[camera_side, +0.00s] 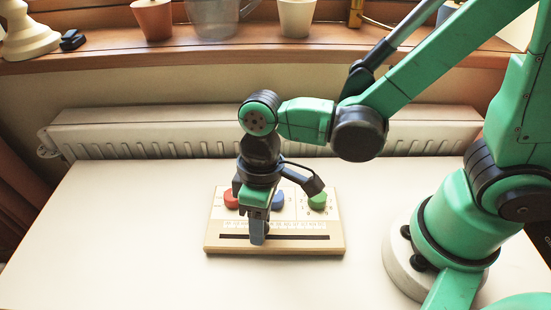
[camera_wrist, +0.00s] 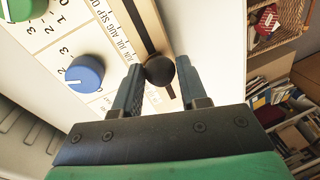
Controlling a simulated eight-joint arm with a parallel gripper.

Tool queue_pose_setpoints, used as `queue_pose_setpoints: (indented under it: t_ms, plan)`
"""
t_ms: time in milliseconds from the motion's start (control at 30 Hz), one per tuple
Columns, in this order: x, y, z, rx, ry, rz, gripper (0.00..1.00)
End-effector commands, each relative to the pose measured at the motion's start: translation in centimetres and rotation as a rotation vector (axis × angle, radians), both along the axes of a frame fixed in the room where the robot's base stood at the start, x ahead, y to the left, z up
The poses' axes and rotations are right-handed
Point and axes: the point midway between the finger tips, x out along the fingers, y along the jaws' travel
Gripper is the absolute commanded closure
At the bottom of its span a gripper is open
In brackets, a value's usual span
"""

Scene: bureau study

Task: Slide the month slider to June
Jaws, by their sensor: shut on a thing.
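The control board (camera_side: 300,248) lies on the white table, with a dark slot (camera_side: 305,237) along its front and a strip of month labels behind it. My gripper (camera_side: 258,238) points down at the slot, left of its middle. In the wrist view my gripper (camera_wrist: 160,85) is shut on the round black slider knob (camera_wrist: 161,70), one finger on each side. The labels JUN, JUL, AUG and SEP (camera_wrist: 112,30) show beyond the left finger. The finger and knob hide the labels nearest the knob, so I cannot tell its exact month.
Red (camera_side: 231,200), blue (camera_side: 278,201) and green (camera_side: 317,201) dials stand on the board behind the slot. A radiator (camera_side: 420,130) and a sill with pots (camera_side: 153,20) are behind the table. The table is clear left of the board.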

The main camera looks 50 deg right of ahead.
Motion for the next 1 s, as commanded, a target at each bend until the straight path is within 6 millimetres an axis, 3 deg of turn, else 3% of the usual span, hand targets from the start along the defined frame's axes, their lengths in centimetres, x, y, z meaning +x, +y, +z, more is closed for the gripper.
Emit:
queue_pose_setpoints:
  t_ms: [1000]
  plan:
    - [-0.66, -0.64, 0.00, 0.000, 0.000, -0.002, 1.00]
